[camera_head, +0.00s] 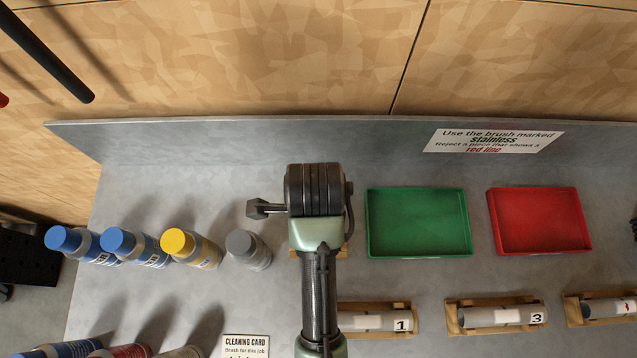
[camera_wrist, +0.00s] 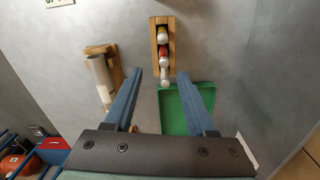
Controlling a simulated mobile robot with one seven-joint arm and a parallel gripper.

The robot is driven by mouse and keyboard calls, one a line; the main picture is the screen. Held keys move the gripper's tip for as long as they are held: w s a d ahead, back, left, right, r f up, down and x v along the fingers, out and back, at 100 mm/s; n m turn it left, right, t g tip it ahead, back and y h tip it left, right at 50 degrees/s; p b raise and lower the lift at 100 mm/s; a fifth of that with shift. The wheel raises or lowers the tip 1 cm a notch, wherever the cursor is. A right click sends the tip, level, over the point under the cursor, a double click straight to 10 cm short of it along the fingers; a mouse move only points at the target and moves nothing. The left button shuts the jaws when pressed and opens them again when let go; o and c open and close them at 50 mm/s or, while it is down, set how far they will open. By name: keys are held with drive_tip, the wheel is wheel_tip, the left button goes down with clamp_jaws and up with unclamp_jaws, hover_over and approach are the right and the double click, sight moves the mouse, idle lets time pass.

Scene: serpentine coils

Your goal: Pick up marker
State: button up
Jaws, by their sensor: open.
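My gripper (camera_wrist: 160,75) is open in the wrist view, its two blue fingers spread apart with nothing held between them. Just beyond the fingertips is a narrow wooden rack (camera_wrist: 153,50) holding several small rounded pieces in a row. They look like markers, one with a red part (camera_wrist: 162,52) and others with white, yellow and blue; I cannot tell which is the task's marker. The lowest whitish piece (camera_wrist: 166,74) lies between the fingertip lines. In the head view my arm hides most of this rack, and my fingers are not clearly visible.
A green tray (camera_head: 418,223) and a red tray (camera_head: 540,221) lie right of my arm. Labelled tubes (camera_head: 375,322) rest in wooden cradles in front. Several capped bottles (camera_head: 192,250) stand to the left. A grey back panel (camera_head: 280,137) bounds the bench.

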wheel_tip(320, 180, down, 6)
drive_tip(key=shift+f, duration=0.1)
drive_tip(key=shift+w+d+f+p, duration=0.15)
drive_tip(key=shift+f+p, duration=0.4)
drive_tip(key=shift+f, duration=0.8)
drive_tip(key=shift+w+f+p, duration=0.15)
drive_tip(key=shift+f+p, duration=0.35)
drive_tip(key=shift+f, duration=0.85)
clamp_jaws()
